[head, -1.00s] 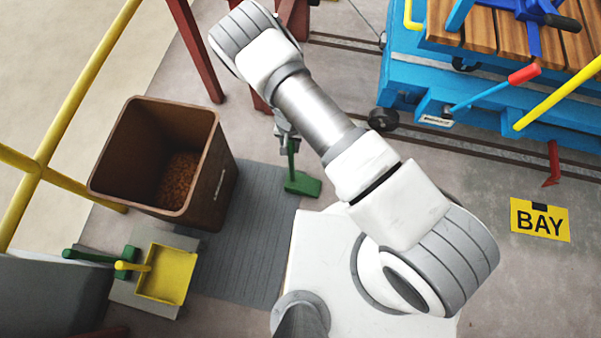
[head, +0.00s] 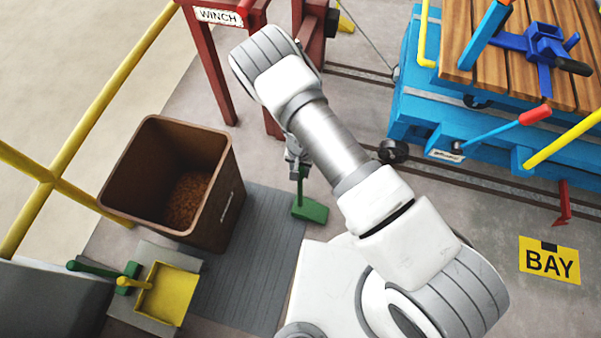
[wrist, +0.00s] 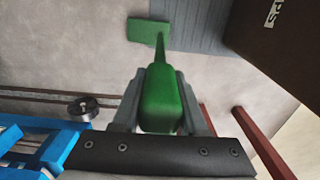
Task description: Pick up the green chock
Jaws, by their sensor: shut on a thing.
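The green chock (head: 311,210) has a wedge-like foot and an upright green handle. It is at the right edge of the grey mat, beside my arm. My gripper (head: 299,165) is shut on the top of the handle. In the wrist view the handle's green end (wrist: 162,98) sits between the two grey fingers of my gripper (wrist: 162,85), and the foot (wrist: 148,32) shows beyond it. I cannot tell whether the foot touches the floor. My arm hides part of the gripper in the head view.
A brown bin (head: 225,205) stands left of the chock. A yellow pan (head: 168,296) and another green handled piece (head: 130,272) lie at lower left. A red winch frame (head: 208,70) is behind, and a blue cart (head: 410,105) stands right. Floor near the BAY sign (head: 549,261) is clear.

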